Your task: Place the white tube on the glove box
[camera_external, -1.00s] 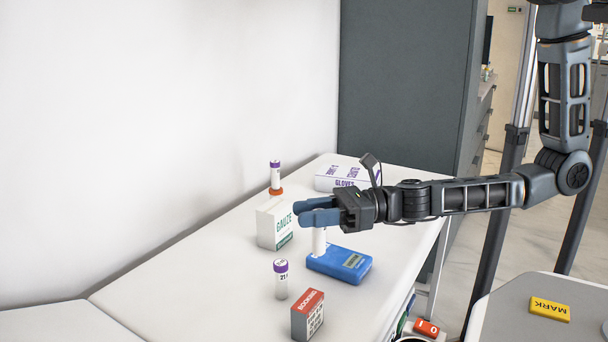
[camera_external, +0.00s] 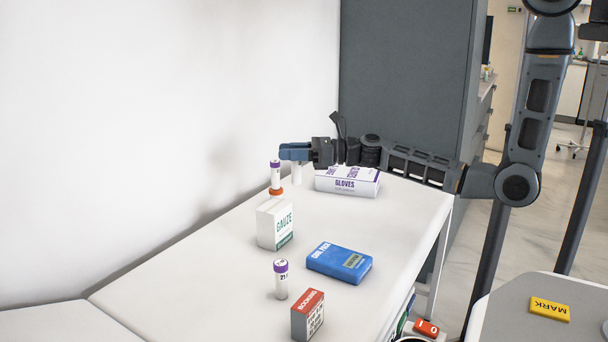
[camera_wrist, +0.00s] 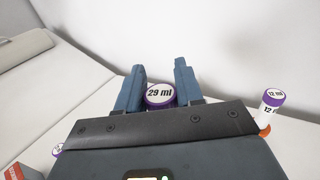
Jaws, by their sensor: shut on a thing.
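My gripper (camera_external: 290,153) is shut on a white tube (camera_external: 297,173), whose body hangs below the fingers. In the wrist view, its purple-rimmed cap (camera_wrist: 160,94) reads "29 ml" and sits between the blue fingers (camera_wrist: 158,82). The white glove box (camera_external: 347,184), with purple "GLOVES" lettering, lies at the far end of the table. The held tube appears just left of the box's left end in the external view. I cannot tell its height above the table. The glove box is not seen in the wrist view.
A purple-capped tube (camera_external: 275,173) on an orange base stands just left of my gripper. A gauze box (camera_external: 276,225), a blue pack (camera_external: 339,263), another purple-capped tube (camera_external: 281,280) and a red-grey box (camera_external: 307,315) stand nearer. A wall borders the table's left side.

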